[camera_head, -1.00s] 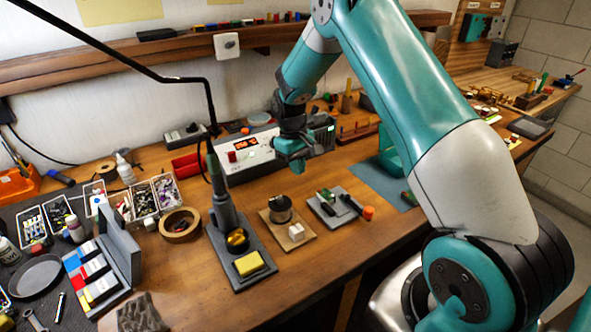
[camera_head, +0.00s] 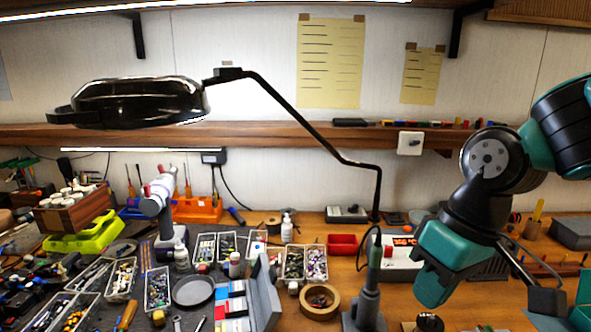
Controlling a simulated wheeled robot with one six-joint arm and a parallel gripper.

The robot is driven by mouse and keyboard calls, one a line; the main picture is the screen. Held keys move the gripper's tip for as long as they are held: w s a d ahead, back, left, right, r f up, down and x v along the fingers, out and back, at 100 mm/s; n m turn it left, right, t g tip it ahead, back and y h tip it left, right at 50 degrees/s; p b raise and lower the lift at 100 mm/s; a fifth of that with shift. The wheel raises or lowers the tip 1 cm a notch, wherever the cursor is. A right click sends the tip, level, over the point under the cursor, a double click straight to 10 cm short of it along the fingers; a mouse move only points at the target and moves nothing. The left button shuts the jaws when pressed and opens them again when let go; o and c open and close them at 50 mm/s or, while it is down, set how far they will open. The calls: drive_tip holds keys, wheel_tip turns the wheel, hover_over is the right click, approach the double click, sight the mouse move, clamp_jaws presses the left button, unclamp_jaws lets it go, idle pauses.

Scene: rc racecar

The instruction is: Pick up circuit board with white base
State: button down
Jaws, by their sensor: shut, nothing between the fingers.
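The circuit board with the white base cannot be made out in the current head view. My arm comes in from the right side, with a teal wrist link hanging over the right of the bench. My gripper (camera_head: 547,301) is dark and seen only in part, low at the right edge. It is shut and empty. No board is seen at it.
A grey-black soldering stand (camera_head: 367,300) and a roll of brown tape (camera_head: 319,301) stand left of my arm. A power supply (camera_head: 400,256) is behind it. A black lamp (camera_head: 140,103) overhangs the left. Trays of small parts crowd the left bench.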

drive_tip(key=c, duration=1.7)
unclamp_jaws()
drive_tip(key=shift+n+y, duration=0.5)
drive_tip(key=shift+n, duration=0.1)
drive_tip(key=s, duration=0.3)
drive_tip(key=s+a+r, duration=0.1)
drive_tip(key=s, duration=0.2)
drive_tip(key=s+a, duration=0.1)
drive_tip(key=s, duration=0.2)
drive_tip(key=shift+s+a+r, duration=0.1)
drive_tip(key=shift+a+r, duration=0.1)
drive_tip(key=o, duration=0.3)
drive_tip(key=shift+s, duration=0.3)
drive_tip(key=o, duration=0.7)
drive_tip(key=m+h+p, duration=0.4)
drive_tip(key=m+p, duration=0.1)
drive_tip(key=m, duration=0.2)
hover_over(485, 328)
drive_tip(key=f, duration=1.7)
drive_tip(key=shift+w+a+f, duration=0.15)
drive_tip(key=shift+a+f, duration=0.05)
drive_tip(key=shift+f, duration=0.15)
drive_tip(key=shift+d+f+p, duration=0.2)
drive_tip(key=shift+f+p, duration=0.65)
drive_tip(key=shift+f, duration=2.15)
